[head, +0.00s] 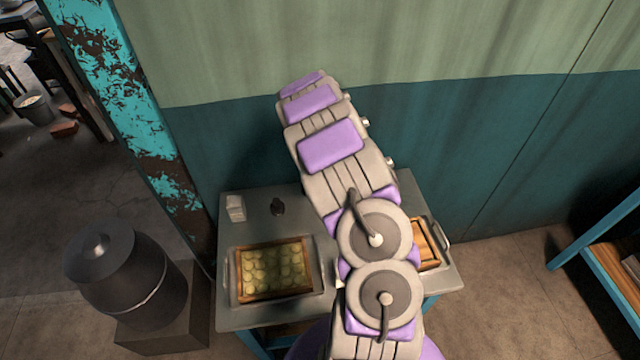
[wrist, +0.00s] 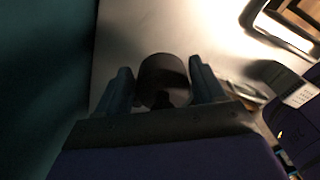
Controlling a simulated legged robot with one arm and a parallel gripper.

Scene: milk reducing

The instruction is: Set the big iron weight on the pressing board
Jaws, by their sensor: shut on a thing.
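The big iron weight (wrist: 163,80) is a dark, rounded block, seen between the two fingers of my gripper (wrist: 163,88) in the wrist view. The fingers are shut on it, over a pale tabletop. In the head view my arm hides both gripper and weight. A wooden board or frame (head: 427,244), perhaps the pressing board, lies in a metal tray at the table's right, partly behind my arm. Part of a wooden piece in a tray (wrist: 302,14) shows at the wrist view's upper right, apart from the weight.
The grey table (head: 235,318) stands against the green wall. At its left, a tray holds a wooden frame (head: 240,277) with several pale rounds. A large dark vessel (head: 125,280) stands left.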

